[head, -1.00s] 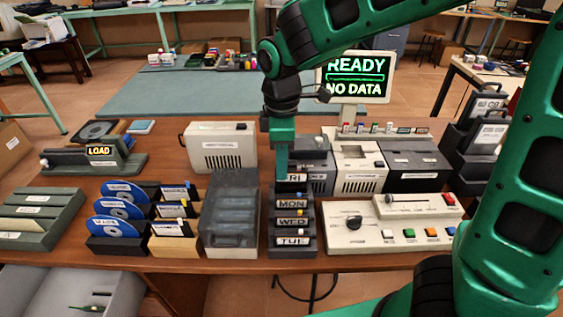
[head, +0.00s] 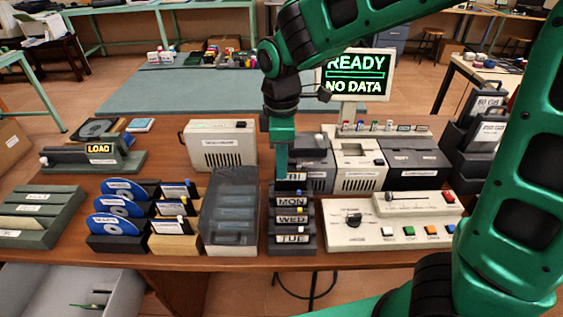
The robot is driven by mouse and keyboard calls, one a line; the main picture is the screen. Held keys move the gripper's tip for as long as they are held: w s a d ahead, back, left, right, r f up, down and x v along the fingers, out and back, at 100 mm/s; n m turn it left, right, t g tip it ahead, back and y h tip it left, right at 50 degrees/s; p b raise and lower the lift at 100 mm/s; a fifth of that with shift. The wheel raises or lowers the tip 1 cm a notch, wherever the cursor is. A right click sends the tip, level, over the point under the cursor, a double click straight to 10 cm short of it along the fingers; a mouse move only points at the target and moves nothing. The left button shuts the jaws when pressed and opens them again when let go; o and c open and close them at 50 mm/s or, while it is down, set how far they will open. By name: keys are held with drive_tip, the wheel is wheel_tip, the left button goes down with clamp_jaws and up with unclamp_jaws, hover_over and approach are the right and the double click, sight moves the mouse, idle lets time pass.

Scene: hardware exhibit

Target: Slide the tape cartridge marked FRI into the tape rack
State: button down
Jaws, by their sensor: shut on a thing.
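The tape rack (head: 267,240) is a dark stepped stand near the front middle of the desk. Cartridges marked MON (head: 291,202), WED (head: 291,219) and TUE (head: 291,239) sit in it, one below another in the picture. The cartridge marked FRI (head: 295,177) is at the rack's far end, above MON in the picture. My green gripper (head: 281,172) points down and is shut on the FRI cartridge. The gripper covers part of it, and I cannot tell how deep it sits in its slot.
A grey translucent case (head: 230,205) stands close to the rack's left. A control panel (head: 380,235) with a knob and coloured buttons stands close to its right. Grey and white machines (head: 358,168) and the READY screen (head: 357,75) are behind.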

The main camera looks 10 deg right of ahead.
drive_tip(key=shift+f, duration=0.1)
drive_tip(key=shift+f, duration=1.25)
drive_tip(key=c, duration=1.7)
unclamp_jaws()
drive_tip(key=shift+r, duration=0.15)
drive_tip(key=shift+r, duration=3.9)
